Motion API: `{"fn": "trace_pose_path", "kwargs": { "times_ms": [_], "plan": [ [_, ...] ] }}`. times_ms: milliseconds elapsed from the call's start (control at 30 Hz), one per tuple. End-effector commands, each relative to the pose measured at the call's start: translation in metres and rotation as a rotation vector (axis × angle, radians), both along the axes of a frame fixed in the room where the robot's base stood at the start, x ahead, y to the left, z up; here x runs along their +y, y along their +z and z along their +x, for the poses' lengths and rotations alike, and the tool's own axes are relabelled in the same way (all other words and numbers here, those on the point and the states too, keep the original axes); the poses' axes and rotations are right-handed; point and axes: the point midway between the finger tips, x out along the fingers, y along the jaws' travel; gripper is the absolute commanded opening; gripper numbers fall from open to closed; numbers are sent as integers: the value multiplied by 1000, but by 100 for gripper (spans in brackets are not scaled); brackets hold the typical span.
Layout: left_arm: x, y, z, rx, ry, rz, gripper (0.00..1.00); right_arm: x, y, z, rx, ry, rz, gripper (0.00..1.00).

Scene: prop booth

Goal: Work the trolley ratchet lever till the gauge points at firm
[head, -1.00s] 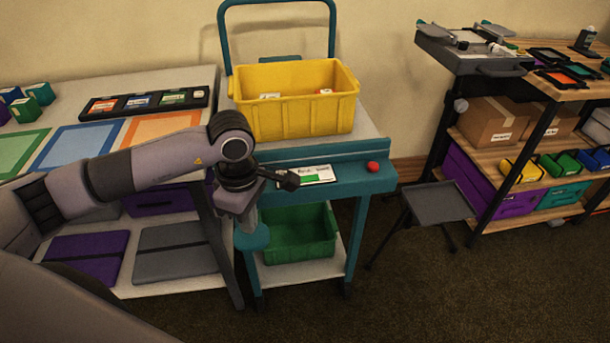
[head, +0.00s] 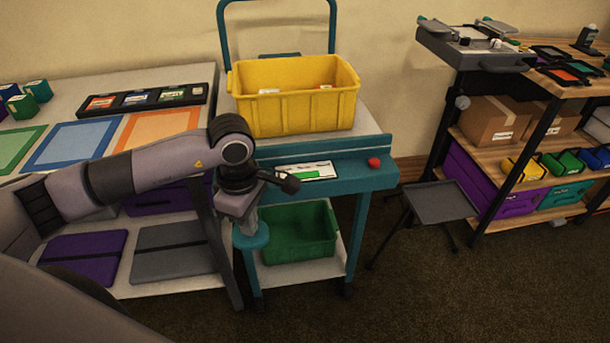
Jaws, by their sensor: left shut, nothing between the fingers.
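The teal trolley (head: 345,178) stands in the middle, against the wall. On its front ledge lies a white gauge plate (head: 322,166) with a green band; its pointer and lettering are too small to read. A dark bar with a rounded end (head: 290,185) sticks out beside my left wrist, over the gauge's left edge; I cannot tell whether it is the lever. My left gripper (head: 246,223) is shut and empty, pointing down at the trolley's left front corner, just above a round teal pad (head: 250,238). Contact is unclear. My right gripper is out of view.
A yellow bin (head: 300,112) sits on the trolley, a green bin (head: 297,240) on its lower shelf. A red knob (head: 374,163) is at the ledge's right. A small grey stand (head: 440,202) and wooden shelving (head: 490,150) are right; a mat-covered table (head: 60,100) is left.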

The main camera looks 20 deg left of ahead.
Motion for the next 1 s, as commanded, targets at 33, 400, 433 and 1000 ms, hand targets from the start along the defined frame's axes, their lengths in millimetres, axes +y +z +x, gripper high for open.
{"fn": "trace_pose_path", "kwargs": {
  "times_ms": [33,400,433,1000],
  "plan": [
    [0,-6,0,1,1,1,0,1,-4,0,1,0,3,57],
    [1,-25,0,2,1,2,0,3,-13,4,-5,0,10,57],
    [0,-26,0,2,1,1,0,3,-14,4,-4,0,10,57],
    [0,-16,-1,3,-1,1,0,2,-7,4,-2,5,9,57]
  ]
}}
